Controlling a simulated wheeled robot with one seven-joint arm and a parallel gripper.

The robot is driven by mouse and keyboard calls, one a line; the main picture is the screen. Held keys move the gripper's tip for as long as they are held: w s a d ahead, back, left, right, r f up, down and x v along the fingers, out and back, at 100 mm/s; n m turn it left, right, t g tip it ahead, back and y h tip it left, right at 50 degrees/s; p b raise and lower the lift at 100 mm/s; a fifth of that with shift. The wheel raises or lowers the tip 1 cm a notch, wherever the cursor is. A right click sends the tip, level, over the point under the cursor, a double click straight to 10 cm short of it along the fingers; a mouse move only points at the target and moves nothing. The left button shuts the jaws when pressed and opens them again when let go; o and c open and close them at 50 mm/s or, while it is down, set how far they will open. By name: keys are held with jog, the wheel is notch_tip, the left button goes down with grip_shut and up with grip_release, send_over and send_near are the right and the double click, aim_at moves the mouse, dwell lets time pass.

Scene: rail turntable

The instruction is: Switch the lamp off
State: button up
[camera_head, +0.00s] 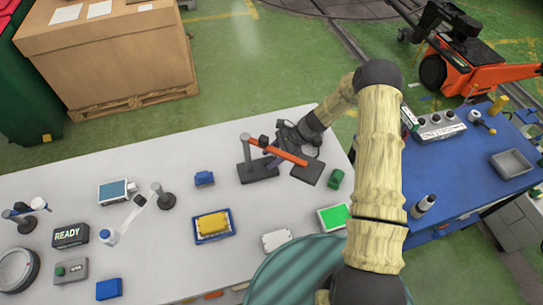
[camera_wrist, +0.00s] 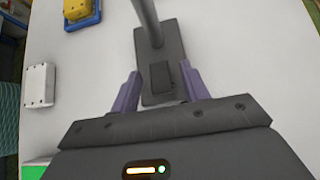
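A desk lamp with a dark flat base (camera_head: 258,171), a grey post and an orange arm (camera_head: 280,151) stands near the far right part of the white table. In the wrist view its base (camera_wrist: 158,54) shows with the lower post and a small black switch block (camera_wrist: 162,76) on top. My gripper (camera_wrist: 160,88) is open and empty. Its two purple fingers lie on either side of the base's near end in that view. I cannot tell whether they touch it. The lamp's light is not visible, so I cannot tell whether it is lit.
A yellow block (camera_head: 212,223) sits on a blue tray, near a white box (camera_head: 276,240) and a green-screened device (camera_head: 333,217). Other stands and a READY sign (camera_head: 70,235) occupy the left.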

jog(key=b+v, duration=0.5)
jog(key=v, duration=1.2)
jog(key=shift+s+d+r, duration=0.1)
jog(key=shift+r, duration=0.05)
